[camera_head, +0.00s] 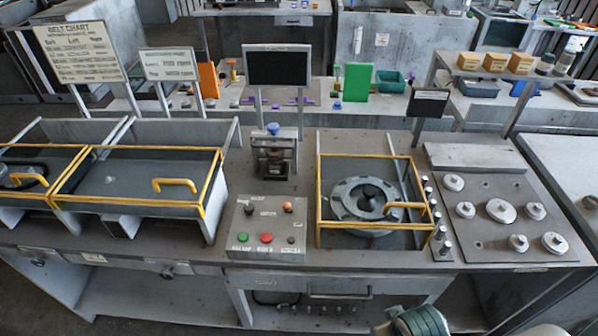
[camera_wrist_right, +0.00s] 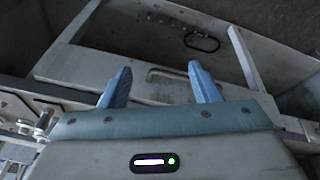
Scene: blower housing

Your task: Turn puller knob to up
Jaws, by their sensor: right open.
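A grey control box (camera_head: 267,226) stands at the front middle of the bench in the head view. It carries a green button (camera_head: 243,237), a red button (camera_head: 266,238), an orange-red lamp or button (camera_head: 287,207), a dark knob (camera_head: 249,209) and another dark knob (camera_head: 291,240). Their labels are too small to read, so I cannot tell which is the puller knob or where it points. My right gripper (camera_wrist_right: 160,70) shows its two blue fingers apart and empty in the right wrist view, away from the control box. My left gripper is not in view.
A yellow-framed guard (camera_head: 373,156) over a round housing (camera_head: 367,199) stands right of the box. Another yellow-framed guard (camera_head: 137,147) is to the left. A small press with a blue knob (camera_head: 273,129) stands behind. A plate with several round weights (camera_head: 500,211) is at right.

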